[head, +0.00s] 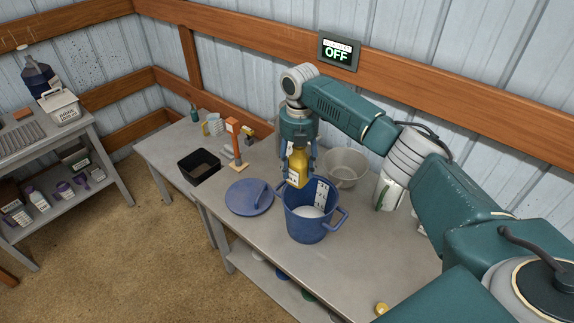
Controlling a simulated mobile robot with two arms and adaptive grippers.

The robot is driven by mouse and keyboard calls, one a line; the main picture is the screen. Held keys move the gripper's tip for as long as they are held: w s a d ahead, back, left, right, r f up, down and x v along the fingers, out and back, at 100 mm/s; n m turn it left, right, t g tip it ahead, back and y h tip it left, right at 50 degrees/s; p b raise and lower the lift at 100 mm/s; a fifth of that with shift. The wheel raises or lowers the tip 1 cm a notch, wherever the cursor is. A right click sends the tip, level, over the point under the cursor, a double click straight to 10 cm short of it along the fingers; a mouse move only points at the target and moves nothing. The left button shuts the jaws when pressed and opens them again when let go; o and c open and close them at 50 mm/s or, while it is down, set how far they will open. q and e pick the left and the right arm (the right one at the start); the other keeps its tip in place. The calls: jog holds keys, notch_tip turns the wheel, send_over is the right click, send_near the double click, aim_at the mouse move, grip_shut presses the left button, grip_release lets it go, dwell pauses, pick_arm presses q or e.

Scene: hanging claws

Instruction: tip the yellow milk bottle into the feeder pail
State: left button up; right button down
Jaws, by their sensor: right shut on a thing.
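The yellow milk bottle (299,168) is held nearly upright by my right gripper (298,147), which comes down from above with its fingers shut around the bottle's upper part. The bottle is just over the back left rim of the blue feeder pail (306,227); its lower end overlaps the pail's rim in the picture, and I cannot tell whether they touch. The pail stands open on the grey table, with something white inside at the bottom. My left gripper is not in the head view.
A blue lid (249,197) lies left of the pail. A grey bowl (345,167) stands behind right, near a white container (389,192). A black tray (199,166) and an orange stand (234,143) are farther left.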

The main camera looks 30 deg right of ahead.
jog(key=shift+s+d+f+n+p, duration=0.1)
jog(key=shift+d+f+n+p, duration=0.3)
jog(key=shift+d+n, duration=0.45)
jog(key=shift+s+d+f+n+p, duration=0.15)
jog(key=shift+d+f+n, duration=0.3)
jog(key=shift+d+n, duration=0.4)
jog(key=shift+d+f+n+p, duration=0.3)
jog(key=shift+d+f+n, duration=0.15)
jog(key=shift+d+n, duration=0.4)
jog(key=shift+a, duration=0.15)
jog(key=shift+n, duration=0.25)
jog(key=shift+w+d+r+t+h+p, duration=0.25)
jog(key=shift+w+d+t+h, duration=0.15)
jog(key=shift+d+t+h, duration=0.4)
jog(key=shift+w+d+r+t+h+p, duration=0.2)
jog(key=shift+w+t+h, duration=0.3)
jog(key=shift+h, duration=0.5)
jog(key=shift+d, duration=0.1)
jog(key=shift+d+r+t+h, duration=0.1)
jog(key=shift+d+t+h, duration=0.05)
jog(key=shift+t+h, duration=0.3)
